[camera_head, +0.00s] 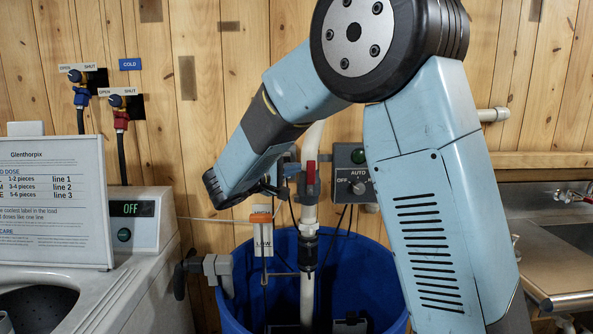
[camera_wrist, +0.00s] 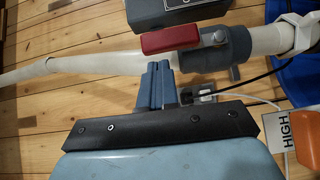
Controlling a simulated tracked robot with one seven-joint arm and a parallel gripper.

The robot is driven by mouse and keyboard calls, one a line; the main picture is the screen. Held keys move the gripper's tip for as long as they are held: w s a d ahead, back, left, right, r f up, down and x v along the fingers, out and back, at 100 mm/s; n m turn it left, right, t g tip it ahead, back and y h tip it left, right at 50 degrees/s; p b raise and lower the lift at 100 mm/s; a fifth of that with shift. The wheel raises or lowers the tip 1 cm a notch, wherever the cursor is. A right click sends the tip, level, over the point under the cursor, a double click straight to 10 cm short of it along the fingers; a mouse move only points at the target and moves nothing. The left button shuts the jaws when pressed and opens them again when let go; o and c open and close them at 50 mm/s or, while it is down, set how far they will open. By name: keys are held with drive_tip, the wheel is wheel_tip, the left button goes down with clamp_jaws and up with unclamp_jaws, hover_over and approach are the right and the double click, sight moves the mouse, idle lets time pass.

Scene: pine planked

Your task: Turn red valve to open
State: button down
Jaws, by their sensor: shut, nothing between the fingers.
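A red lever handle (camera_head: 310,178) sits on a grey valve on the white upright pipe (camera_head: 307,245) above the blue barrel. It points up, roughly along the pipe. In the wrist view the red handle (camera_wrist: 170,38) joins the grey valve body (camera_wrist: 228,47) at its right end. My gripper (camera_head: 288,171) is just left of the handle in the head view. In the wrist view my gripper (camera_wrist: 157,65) is shut and empty, its tips close below the handle with a small gap in the picture. Whether they touch the pipe cannot be told.
A blue barrel (camera_head: 235,285) stands below. A control box (camera_head: 352,175) is on the wall right of the pipe. An orange-topped HIGH/LOW tag (camera_head: 261,235) hangs nearby. Blue (camera_head: 81,96) and red (camera_head: 121,120) wall taps with OPEN/SHUT labels are left, above a washing machine (camera_head: 150,260).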

drive_tip(key=w+a+v, duration=0.1)
drive_tip(key=v, duration=1.1)
drive_tip(key=shift+w+a, duration=0.2)
drive_tip(key=shift+a, duration=0.1)
drive_tip(key=shift+f, duration=0.1)
drive_tip(key=s+d+m+g+y, duration=0.2)
drive_tip(key=s+d+g, duration=0.2)
drive_tip(key=d, duration=0.7)
drive_tip(key=s+d+m+g+y, duration=0.1)
drive_tip(key=s+d+g, duration=0.3)
drive_tip(key=d, duration=0.7)
drive_tip(key=s+d+f+m+y, duration=0.1)
drive_tip(key=s+d+y, duration=0.1)
drive_tip(key=s, duration=0.4)
drive_tip(key=s+d+f+m+t+y, duration=0.1)
drive_tip(key=s+d+m+y, duration=0.1)
drive_tip(key=s+y, duration=0.2)
drive_tip(key=s+d+f+m+y, duration=0.1)
drive_tip(key=s+d+m+y, duration=0.1)
drive_tip(key=s, duration=0.7)
drive_tip(key=shift+d+f+y, duration=0.3)
drive_tip(key=shift+d+y, duration=0.25)
drive_tip(key=shift+y, duration=0.45)
